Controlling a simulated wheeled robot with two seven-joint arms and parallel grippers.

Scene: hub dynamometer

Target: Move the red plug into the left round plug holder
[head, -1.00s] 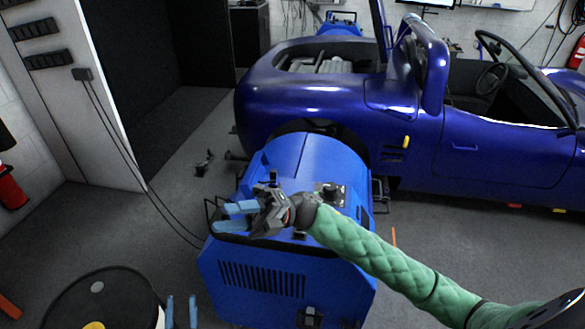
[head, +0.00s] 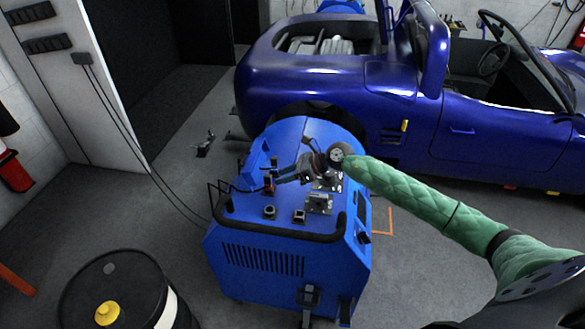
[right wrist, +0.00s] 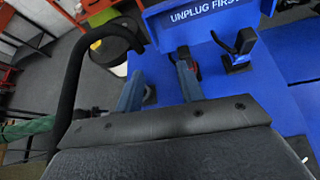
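My right gripper (head: 276,181) is over the top of the blue machine (head: 262,262), pointing left. In the right wrist view its two blue fingers (right wrist: 158,88) stand apart, with no plug clearly gripped. A small dark part with red, which looks like the red plug (right wrist: 197,68), shows beside the right-hand finger, partly hidden by it. In the head view a small red spot (head: 268,184) shows near the fingertips. A dark round holder (head: 269,212) sits on the machine's front top, left of a squarer dark holder (head: 299,215). My left gripper is out of view.
A sign reading "UNPLUG FIRST" (right wrist: 206,16) and a black upright part (right wrist: 238,48) stand near the fingers. A black handle rail (head: 275,232) edges the machine's front. A blue car (head: 340,90) stands behind, a black drum (head: 125,290) at front left.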

